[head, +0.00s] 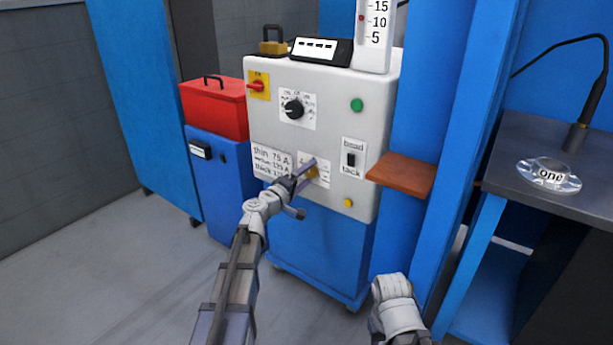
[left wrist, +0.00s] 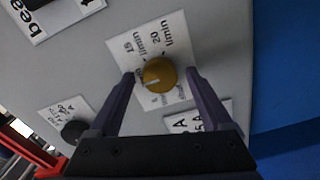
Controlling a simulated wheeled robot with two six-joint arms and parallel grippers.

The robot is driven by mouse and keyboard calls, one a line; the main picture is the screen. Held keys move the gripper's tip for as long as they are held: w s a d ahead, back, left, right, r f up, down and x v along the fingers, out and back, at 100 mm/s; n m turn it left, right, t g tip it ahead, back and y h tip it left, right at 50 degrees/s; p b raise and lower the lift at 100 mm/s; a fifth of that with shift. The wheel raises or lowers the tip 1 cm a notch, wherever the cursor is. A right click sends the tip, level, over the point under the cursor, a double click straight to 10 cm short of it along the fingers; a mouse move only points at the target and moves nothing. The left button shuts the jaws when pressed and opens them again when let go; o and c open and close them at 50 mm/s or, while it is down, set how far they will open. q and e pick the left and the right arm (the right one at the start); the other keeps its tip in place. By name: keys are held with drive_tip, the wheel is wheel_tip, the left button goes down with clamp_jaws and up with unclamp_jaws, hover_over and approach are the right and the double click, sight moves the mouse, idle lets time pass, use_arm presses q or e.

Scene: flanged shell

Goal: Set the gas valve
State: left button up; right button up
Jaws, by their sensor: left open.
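The gas valve is a round brass-yellow knob on a white label plate, low on the front of the grey machine (head: 330,120). It shows clearly in the left wrist view (left wrist: 159,75), with a white pointer mark towards the picture's left. The plate reads 15 and 20 l/min; other marks are partly hidden. My left gripper (head: 306,173) is open, with one finger on each side of the knob; I cannot tell if they touch it. In the left wrist view the gripper (left wrist: 160,75) straddles the knob. The head view shows part of my right arm, not its fingers.
A white gauge (head: 374,35) marked 5, 10, 15 has a red marker near 10. The panel also holds a black dial (head: 293,108), a bead/tack switch (head: 351,160) and a red switch (head: 257,86). A brown shelf (head: 402,173) juts out at right.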

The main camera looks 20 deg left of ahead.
use_arm(q)
drive_tip(key=v, duration=0.7)
drive_tip(key=shift+s, duration=0.35)
drive_tip(key=s+d+f+m+g+h, duration=0.2)
drive_tip(key=d+f+m+g, duration=0.1)
drive_tip(key=d, duration=0.4)
drive_tip(key=s+d+f+m+g+h, duration=0.1)
drive_tip(key=s+d+f+m+g, duration=0.2)
drive_tip(key=d, duration=0.4)
drive_tip(key=s+d+f+m+g+y+p, duration=0.2)
drive_tip(key=s+d+f+m+g, duration=0.45)
drive_tip(key=s+d+f, duration=0.35)
drive_tip(key=s+a+f+m+g+y+p, duration=0.1)
drive_tip(key=s+a+g+y, duration=0.1)
drive_tip(key=s+y, duration=0.35)
drive_tip(key=s+a+f+m+g+y, duration=0.2)
drive_tip(key=s+a+g+y, duration=0.1)
drive_tip(key=s, duration=0.6)
wheel_tip(320, 180, up, 38)
drive_tip(key=p, duration=3.8)
drive_tip(key=shift+w+n, duration=0.35)
